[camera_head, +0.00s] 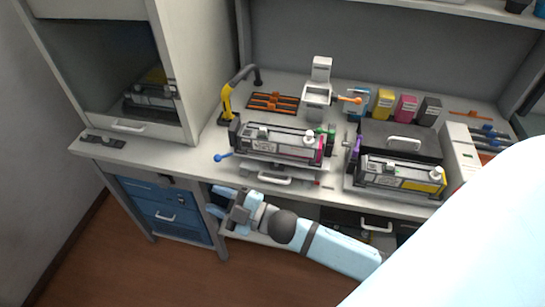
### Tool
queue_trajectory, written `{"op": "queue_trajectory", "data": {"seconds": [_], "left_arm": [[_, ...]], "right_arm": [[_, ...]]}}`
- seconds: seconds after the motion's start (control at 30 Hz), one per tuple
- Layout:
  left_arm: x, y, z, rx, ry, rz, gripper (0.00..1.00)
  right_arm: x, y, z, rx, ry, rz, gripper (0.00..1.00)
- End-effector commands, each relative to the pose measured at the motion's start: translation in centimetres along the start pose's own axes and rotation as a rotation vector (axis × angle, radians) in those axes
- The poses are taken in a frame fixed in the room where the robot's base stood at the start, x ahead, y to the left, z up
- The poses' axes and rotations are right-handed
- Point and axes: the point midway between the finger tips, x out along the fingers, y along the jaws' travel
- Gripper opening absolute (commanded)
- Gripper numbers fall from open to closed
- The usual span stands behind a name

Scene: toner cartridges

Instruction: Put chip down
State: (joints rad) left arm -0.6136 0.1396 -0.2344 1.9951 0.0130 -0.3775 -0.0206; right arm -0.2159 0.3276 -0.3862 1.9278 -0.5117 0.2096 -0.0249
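I cannot pick out the chip with certainty; it is too small or hidden. My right gripper (211,199) points left, with its two fingers spread apart. It appears in front of the bench's front edge, below a toner cartridge with a magenta end (280,142). Nothing shows clearly between the fingers. The magenta-ended cartridge rests on a stand with a blue-knobbed lever at its left. A second cartridge with a yellow end (400,175) lies to the right. My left gripper is not in view.
A yellow-and-black handled tool (228,102) and an orange rack (273,102) are at the back left. Blue, yellow (383,103), magenta (405,108) and black containers stand at the back. Another cartridge is in the left cabinet. The bench's left front is mostly clear.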

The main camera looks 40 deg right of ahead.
Motion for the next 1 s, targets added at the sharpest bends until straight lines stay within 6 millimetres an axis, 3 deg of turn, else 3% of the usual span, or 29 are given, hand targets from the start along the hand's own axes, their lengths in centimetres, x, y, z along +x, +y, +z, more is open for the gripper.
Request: {"op": "queue_trajectory", "data": {"seconds": [0.1,0.2,0.3,0.4,0.77,1.0], "left_arm": [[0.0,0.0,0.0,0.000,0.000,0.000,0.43],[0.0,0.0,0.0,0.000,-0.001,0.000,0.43],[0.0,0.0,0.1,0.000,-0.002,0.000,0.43],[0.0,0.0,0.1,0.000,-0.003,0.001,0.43],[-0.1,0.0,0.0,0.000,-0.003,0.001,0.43],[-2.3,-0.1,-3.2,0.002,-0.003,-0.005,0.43]], "right_arm": [[-6.0,-4.3,4.1,0.328,-0.346,0.040,0.38],[-11.0,-7.8,6.0,0.545,-0.579,0.043,0.38],[-14.7,-10.7,6.8,0.697,-0.737,0.032,0.38],[-16.8,-12.3,6.8,0.780,-0.820,0.022,0.38],[-17.4,-12.6,6.7,0.806,-0.846,0.018,0.38],[-16.9,-9.8,4.1,0.802,-0.847,0.025,0.38]]}}
